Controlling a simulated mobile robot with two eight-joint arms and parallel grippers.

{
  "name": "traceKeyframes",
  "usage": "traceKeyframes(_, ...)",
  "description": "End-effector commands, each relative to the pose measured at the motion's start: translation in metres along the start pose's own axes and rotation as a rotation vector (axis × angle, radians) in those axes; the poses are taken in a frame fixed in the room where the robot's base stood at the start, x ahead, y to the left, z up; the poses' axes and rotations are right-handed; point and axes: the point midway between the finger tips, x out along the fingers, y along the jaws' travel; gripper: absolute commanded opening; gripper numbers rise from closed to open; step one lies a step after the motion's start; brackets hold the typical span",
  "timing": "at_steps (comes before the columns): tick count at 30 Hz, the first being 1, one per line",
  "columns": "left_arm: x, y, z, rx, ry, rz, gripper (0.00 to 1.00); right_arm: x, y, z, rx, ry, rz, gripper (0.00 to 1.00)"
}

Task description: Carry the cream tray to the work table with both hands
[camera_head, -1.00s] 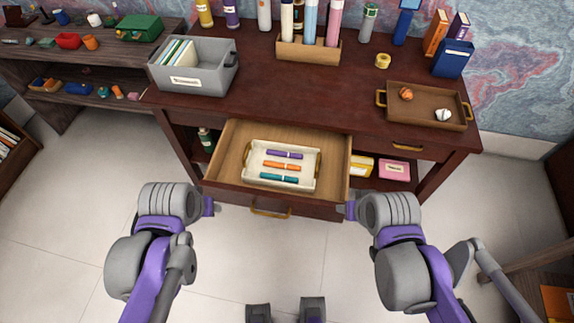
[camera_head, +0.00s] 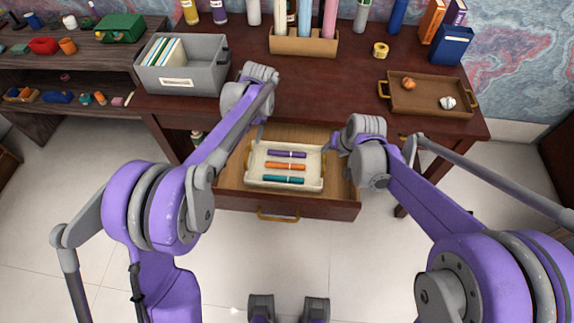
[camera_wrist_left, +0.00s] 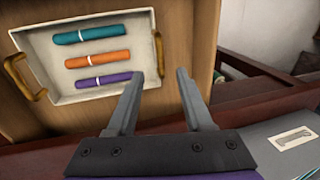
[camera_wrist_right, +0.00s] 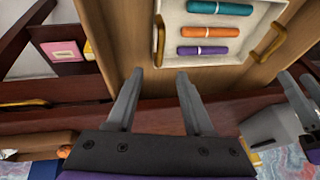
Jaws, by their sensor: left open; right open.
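The cream tray (camera_head: 286,184) lies in the open drawer (camera_head: 232,178) of the dark desk. It holds a purple, an orange and a teal marker, and has a gold handle at each end. My left gripper (camera_head: 258,136) is open and empty near the tray's left end; in the left wrist view the tray (camera_wrist_left: 100,95) and its handle (camera_wrist_left: 158,55) lie just beyond the fingers (camera_wrist_left: 155,90). My right gripper (camera_head: 330,147) is open and empty near the right end; in the right wrist view the handle (camera_wrist_right: 160,40) is just beyond the fingers (camera_wrist_right: 160,85).
A grey file box (camera_head: 184,80) stands on the desk at left, behind my left arm. A brown tray (camera_head: 425,100) with small objects is at right. A pen holder (camera_head: 303,43) and bottles line the back. The middle of the desk top (camera_head: 325,85) is clear.

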Motion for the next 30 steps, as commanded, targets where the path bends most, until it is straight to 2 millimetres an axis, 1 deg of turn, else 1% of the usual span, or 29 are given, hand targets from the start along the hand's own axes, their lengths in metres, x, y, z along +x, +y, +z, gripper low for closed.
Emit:
traceKeyframes(7, 0.0, 0.0, 0.0, 0.0, 0.001, 0.0, 0.51, 0.0, 0.0, 0.0, 0.0, 0.0, 0.0, 0.52)
traceKeyframes(11, 0.007, 0.0, 0.0, -0.001, 0.001, 0.0, 0.51, 0.007, 0.0, 0.0, 0.0, 0.0, 0.0, 0.52)
traceKeyframes(14, 0.019, 0.0, 0.0, -0.001, 0.001, 0.0, 0.51, 0.019, 0.0, 0.0, -0.001, 0.0, 0.0, 0.52)
traceKeyframes(24, 0.08, -0.001, 0.0, -0.001, 0.001, 0.0, 0.51, 0.08, 0.0, 0.0, 0.0, 0.001, 0.001, 0.52)
traceKeyframes(27, 0.093, 0.0, 0.0, -0.001, 0.001, 0.001, 0.51, 0.093, 0.0, 0.0, 0.0, 0.001, 0.001, 0.52)
traceKeyframes(30, 0.102, 0.0, 0.0, -0.001, 0.001, 0.001, 0.51, 0.101, 0.0, 0.0, -0.001, 0.001, 0.001, 0.52)
